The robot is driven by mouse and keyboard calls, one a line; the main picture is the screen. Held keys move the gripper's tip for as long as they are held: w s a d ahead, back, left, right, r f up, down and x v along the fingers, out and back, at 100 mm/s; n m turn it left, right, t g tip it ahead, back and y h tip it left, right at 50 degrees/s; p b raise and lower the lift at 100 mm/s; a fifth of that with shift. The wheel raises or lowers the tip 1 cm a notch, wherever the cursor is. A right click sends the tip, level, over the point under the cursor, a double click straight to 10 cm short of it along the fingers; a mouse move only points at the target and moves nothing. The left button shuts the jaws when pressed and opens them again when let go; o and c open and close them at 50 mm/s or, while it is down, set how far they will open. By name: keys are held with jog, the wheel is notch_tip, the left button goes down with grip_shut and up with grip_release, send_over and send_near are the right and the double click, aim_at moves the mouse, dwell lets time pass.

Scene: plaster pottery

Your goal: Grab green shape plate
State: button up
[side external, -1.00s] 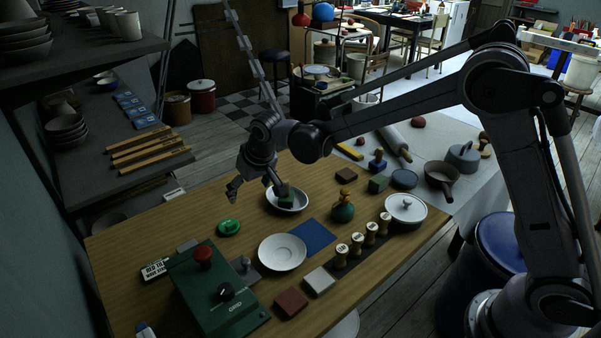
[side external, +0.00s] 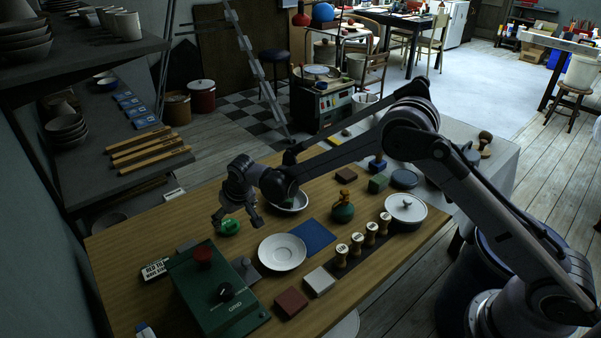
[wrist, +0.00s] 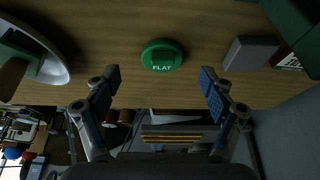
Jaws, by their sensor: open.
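A round green plate (side external: 229,227) lies flat on the wooden table (side external: 140,250). In the wrist view the same green plate (wrist: 162,56) shows a raised grip and the white word "FLAT". My gripper (side external: 238,219) is just over the plate in the side view, partly covering it. In the wrist view my gripper (wrist: 160,82) is open, with its blue-padded fingers wide apart. Nothing is between the fingers, and the plate shows beyond their tips, centred between them.
A green box with a red knob (side external: 203,254) stands close in front of the plate. A white saucer (side external: 282,253) and a white bowl (side external: 290,203) holding a green block are to its right. A grey block (wrist: 248,53) is near the plate. Bare table lies to its left.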

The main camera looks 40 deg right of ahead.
aim_at(232, 226)
jog(key=shift+a+x, duration=0.2)
jog(key=shift+x, duration=2.25)
jog(key=shift+s, duration=0.1)
jog(key=c, duration=1.3)
